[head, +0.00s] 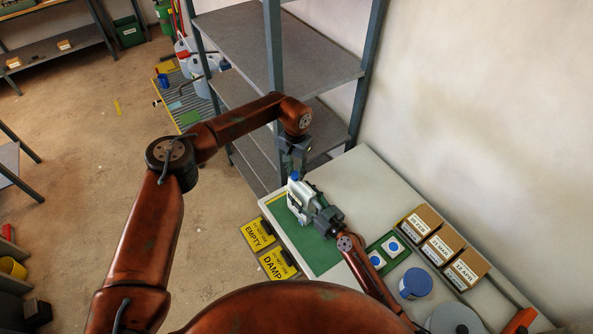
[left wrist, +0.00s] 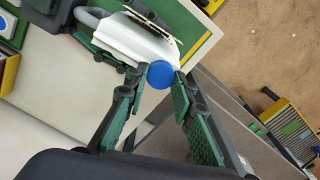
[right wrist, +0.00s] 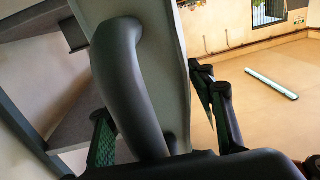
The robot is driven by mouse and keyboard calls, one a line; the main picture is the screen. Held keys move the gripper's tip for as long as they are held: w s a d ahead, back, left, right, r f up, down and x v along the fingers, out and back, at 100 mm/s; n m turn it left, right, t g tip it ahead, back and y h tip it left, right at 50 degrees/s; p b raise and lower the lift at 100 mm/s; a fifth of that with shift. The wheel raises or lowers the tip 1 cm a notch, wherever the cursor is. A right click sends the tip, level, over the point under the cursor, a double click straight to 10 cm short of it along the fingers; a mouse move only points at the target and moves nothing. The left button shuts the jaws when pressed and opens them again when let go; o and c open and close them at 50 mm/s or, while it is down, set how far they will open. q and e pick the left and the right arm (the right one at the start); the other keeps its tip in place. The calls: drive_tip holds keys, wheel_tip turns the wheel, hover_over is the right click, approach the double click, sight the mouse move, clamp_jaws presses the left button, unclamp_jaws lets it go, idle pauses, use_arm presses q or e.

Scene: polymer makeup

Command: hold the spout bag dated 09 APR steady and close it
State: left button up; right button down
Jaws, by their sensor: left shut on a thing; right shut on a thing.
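The spout bag (head: 302,198) is white with a dark grey handle and stands on a green mat (head: 322,255) at the table's left end. Its date cannot be read here. Its blue cap (left wrist: 160,74) sits at the spout end in the left wrist view. My left gripper (head: 294,168) is shut on the cap, one finger on each side. My right gripper (head: 322,217) is shut on the bag's grey handle (right wrist: 122,80), which fills the right wrist view between the fingers. The thread under the cap is hidden.
A green tray (head: 372,246) with two blue-dotted white pieces lies on the table, beside several date-labelled cardboard boxes (head: 443,244). A blue round container (head: 415,283) stands nearby. Yellow EMPTY (head: 257,234) and DAMP (head: 278,264) signs are at the table's edge. Grey shelving (head: 245,35) rises behind.

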use_arm(q)
drive_tip(key=shift+a, duration=0.15)
drive_tip(key=o, duration=0.7)
drive_tip(key=shift+r, duration=2.25)
drive_tip(key=shift+c, duration=0.6)
